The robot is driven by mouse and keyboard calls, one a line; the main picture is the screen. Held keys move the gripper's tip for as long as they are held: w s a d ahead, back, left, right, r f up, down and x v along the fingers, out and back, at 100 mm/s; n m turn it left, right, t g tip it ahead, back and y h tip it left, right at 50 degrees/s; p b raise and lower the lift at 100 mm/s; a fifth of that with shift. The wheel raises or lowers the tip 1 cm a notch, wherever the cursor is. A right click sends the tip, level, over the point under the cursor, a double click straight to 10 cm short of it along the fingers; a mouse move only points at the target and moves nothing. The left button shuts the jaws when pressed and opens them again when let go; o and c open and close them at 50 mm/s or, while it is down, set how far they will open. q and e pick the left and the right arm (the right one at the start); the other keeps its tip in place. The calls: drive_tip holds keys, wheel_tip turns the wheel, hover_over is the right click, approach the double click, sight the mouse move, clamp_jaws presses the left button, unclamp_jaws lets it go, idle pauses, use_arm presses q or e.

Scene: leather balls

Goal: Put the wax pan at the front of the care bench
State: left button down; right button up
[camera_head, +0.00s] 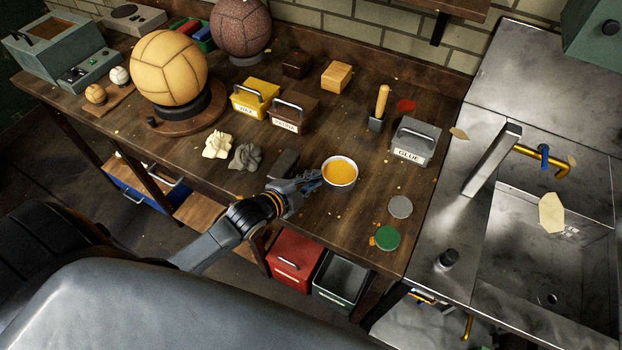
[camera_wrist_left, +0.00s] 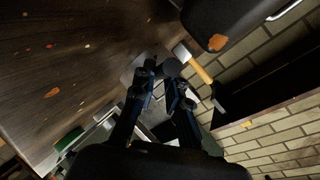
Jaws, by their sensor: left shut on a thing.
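The wax pan (camera_head: 341,172) is a small round pan with a pale rim and orange wax inside. It appears upright over the front half of the dark wooden care bench (camera_head: 355,222); I cannot tell whether it touches the wood. My left gripper (camera_head: 308,181) reaches in from the left and is shut on the pan's left side. The fingers hide the part they grip. In the left wrist view my left gripper's fingers (camera_wrist_left: 160,80) show dark, and what lies between them is hard to make out. My right gripper is not in view.
A grey GLUE box (camera_head: 415,142) and a wooden-handled tool (camera_head: 380,107) stand behind the pan. A grey disc (camera_head: 400,207) and green disc (camera_head: 387,238) lie to its right. A dark block (camera_head: 284,164) is left. Bare wood lies between pan and discs.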

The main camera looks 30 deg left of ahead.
use_arm(q)
drive_tip(key=c, duration=1.6)
unclamp_jaws()
drive_tip(key=shift+o, duration=1.3)
drive_tip(key=b+v, duration=0.1)
drive_tip(key=v, duration=0.9)
drive_tip(key=shift+s+a, duration=0.1)
drive_tip(key=shift+s, duration=0.25)
drive_tip(key=shift+s+a+r, duration=0.15)
drive_tip(key=shift+s+r, duration=0.25)
drive_tip(key=shift+s, duration=0.2)
